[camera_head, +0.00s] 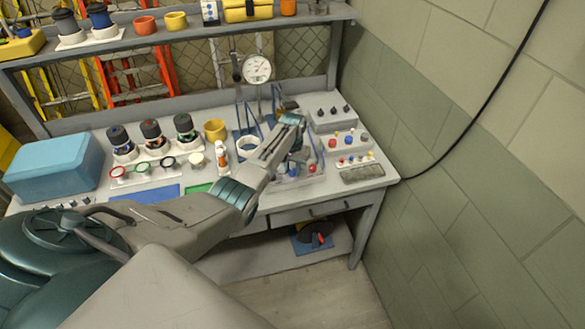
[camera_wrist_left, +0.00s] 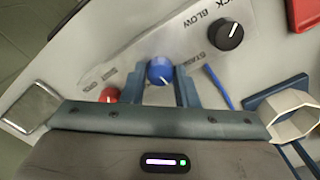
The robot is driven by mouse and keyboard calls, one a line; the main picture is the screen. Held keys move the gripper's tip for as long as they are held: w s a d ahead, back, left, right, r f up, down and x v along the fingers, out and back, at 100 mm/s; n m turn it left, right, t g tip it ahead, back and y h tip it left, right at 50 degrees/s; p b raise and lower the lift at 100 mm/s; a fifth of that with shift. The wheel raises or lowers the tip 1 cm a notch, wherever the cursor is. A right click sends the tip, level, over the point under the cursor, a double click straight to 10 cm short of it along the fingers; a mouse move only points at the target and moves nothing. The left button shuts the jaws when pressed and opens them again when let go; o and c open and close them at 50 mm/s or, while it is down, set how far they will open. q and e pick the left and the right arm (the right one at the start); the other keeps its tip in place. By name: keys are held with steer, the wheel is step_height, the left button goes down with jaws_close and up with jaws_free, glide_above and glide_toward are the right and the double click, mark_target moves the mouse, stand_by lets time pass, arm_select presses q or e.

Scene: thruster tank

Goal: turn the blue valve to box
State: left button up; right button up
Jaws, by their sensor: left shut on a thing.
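The blue valve (camera_wrist_left: 160,71) is a round blue knob with a white pointer mark. In the left wrist view it sits on a pale panel with printed labels, between the two fingers of my left gripper (camera_wrist_left: 160,86). The gripper is shut on the knob. Small lettering lies left of the knob, and larger words run up to its right. In the head view my left arm reaches over the bench to the panel, where its gripper (camera_head: 292,164) partly hides the valve. My right gripper is not in view.
In the wrist view a red knob (camera_wrist_left: 109,95) lies left of the blue one and a black knob (camera_wrist_left: 230,35) lies upper right. A pale hexagonal ring (camera_wrist_left: 293,114) is at right. In the head view a dial gauge (camera_head: 257,69) stands behind, and a blue box (camera_head: 55,168) at left.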

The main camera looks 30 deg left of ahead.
arm_select(q)
steer(key=shift+m, duration=0.5)
steer(key=o, duration=0.9)
steer(key=shift+o, duration=0.4)
steer(key=shift+r, duration=0.1)
